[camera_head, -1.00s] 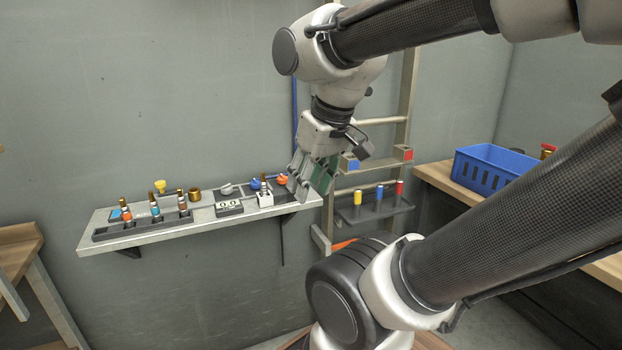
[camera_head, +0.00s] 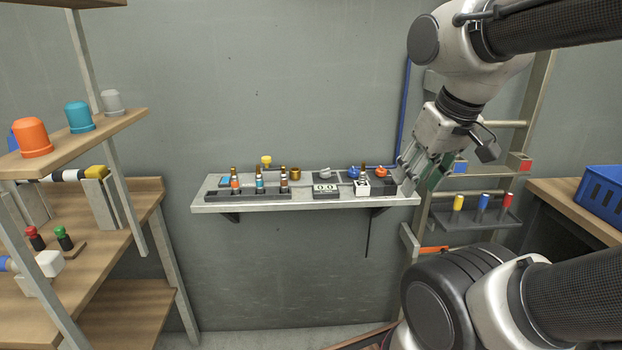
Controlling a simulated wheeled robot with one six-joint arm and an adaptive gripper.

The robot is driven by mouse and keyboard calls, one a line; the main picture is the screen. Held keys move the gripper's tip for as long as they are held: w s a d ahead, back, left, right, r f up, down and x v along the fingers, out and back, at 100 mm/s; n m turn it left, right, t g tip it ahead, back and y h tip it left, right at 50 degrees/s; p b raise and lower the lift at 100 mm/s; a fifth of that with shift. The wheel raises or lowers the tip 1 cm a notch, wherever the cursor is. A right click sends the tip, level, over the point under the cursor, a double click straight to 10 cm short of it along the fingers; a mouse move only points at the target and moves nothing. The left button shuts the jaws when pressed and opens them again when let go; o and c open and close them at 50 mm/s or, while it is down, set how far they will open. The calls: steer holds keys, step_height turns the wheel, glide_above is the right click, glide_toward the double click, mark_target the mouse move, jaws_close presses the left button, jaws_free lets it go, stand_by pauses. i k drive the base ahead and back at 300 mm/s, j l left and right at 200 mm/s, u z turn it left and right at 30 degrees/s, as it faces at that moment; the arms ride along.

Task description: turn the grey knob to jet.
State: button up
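The grey knob (camera_head: 326,173) is small and sits on the wall shelf (camera_head: 213,205), behind a white counter display (camera_head: 325,190). A blue knob (camera_head: 354,172) is to its right. The markings around the grey knob are too small to read. My gripper (camera_head: 405,182) hangs by the right end of the shelf, well to the right of the grey knob and apart from it. Its fingers look spread, with nothing seen between them.
Several small bottles stand in a dark rack (camera_head: 247,194) on the shelf's left. A wooden rack with orange (camera_head: 33,138) and teal (camera_head: 80,117) cups is at left. A ladder-like frame (camera_head: 500,124) and blue crate (camera_head: 602,194) are at right.

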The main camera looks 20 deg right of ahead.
mark_target(325, 174)
steer(key=i+l, duration=0.8)
steer(key=l+u, duration=0.05)
